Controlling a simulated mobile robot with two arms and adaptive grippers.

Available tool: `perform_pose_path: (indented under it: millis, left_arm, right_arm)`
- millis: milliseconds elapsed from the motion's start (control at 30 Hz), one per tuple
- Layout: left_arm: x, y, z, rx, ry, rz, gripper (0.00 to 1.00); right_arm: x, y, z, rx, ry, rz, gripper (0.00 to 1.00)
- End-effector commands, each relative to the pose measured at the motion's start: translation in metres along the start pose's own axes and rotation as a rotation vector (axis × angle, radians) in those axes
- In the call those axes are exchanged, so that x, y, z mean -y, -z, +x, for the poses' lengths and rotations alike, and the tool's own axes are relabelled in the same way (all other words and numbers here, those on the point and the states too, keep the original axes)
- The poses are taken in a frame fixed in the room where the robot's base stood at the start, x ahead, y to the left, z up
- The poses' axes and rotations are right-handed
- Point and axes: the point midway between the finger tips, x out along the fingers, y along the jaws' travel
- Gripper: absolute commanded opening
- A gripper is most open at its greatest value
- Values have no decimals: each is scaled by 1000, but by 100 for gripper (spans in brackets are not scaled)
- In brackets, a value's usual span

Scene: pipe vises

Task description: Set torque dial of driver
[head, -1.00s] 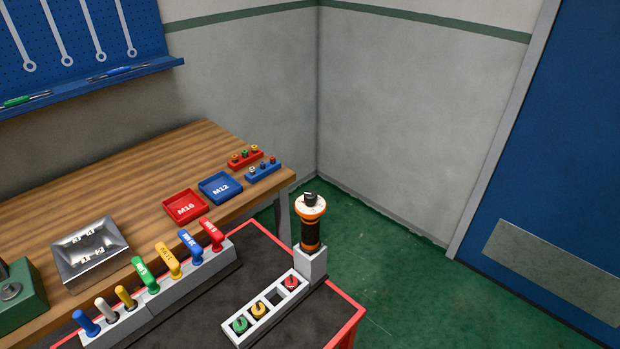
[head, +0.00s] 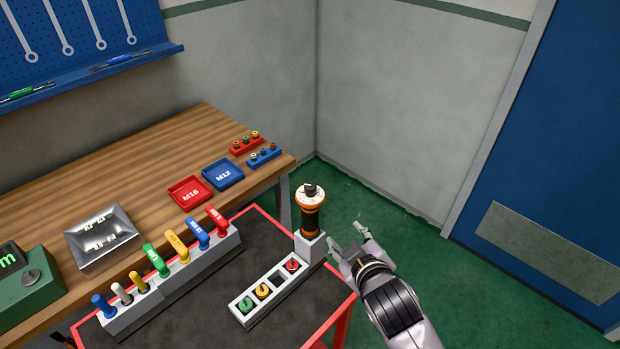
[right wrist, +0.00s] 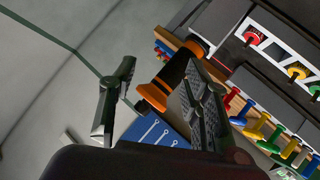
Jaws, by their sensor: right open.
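The driver (head: 311,219) stands upright in a grey holder (head: 310,247) at the right end of the mat. Its body is black and orange, with a white dial (head: 311,198) and dark knob on top. My right gripper (head: 347,239) is open and empty, just right of the driver and lower than its dial in the picture. In the right wrist view the driver (right wrist: 172,74) appears between the open fingers (right wrist: 160,75), beyond or partly behind the right finger; I see no contact. The dial's markings are too small to read. My left gripper is not in view.
A grey rack (head: 264,307) with green, yellow and red round pieces adjoins the driver's holder. A row of coloured handles (head: 178,244) stands behind, along the wooden bench (head: 150,160). Red (head: 190,192) and blue (head: 222,175) trays lie on the bench. Floor right of the mat is clear.

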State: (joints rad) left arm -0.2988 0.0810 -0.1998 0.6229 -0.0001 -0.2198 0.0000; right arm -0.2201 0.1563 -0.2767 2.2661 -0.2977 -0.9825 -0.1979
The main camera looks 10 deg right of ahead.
Motion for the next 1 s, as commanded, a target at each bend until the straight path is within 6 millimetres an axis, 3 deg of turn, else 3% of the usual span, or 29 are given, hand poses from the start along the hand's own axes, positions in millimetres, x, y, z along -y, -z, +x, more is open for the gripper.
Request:
perform_pose_path:
  millis: [33,100,233,400,500,600,700,833,967,1000]
  left_arm:
    - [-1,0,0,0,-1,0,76]
    - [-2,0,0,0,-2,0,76]
    - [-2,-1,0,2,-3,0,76]
    - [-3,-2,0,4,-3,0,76]
    - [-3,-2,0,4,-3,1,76]
    - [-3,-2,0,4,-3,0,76]
    - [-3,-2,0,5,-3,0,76]
    - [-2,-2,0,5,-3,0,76]
    - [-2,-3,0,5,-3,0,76]
    - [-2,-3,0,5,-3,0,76]
  right_arm:
    - [-11,33,9,-98,-51,-65,44]
    - [-24,80,16,-239,-127,-172,44]
    - [-38,174,13,-523,-288,-407,44]
    - [-28,283,-21,-887,-506,-751,44]
    - [-8,332,-48,-1094,-633,-970,44]
    - [21,366,-73,-1293,-753,-1200,44]
    - [54,384,-93,-1489,-861,-1441,44]
    - [94,384,-103,-1731,-969,-1775,44]
    - [119,366,-94,-1961,-1015,-2128,44]
    - [122,357,-87,1970,981,2177,44]
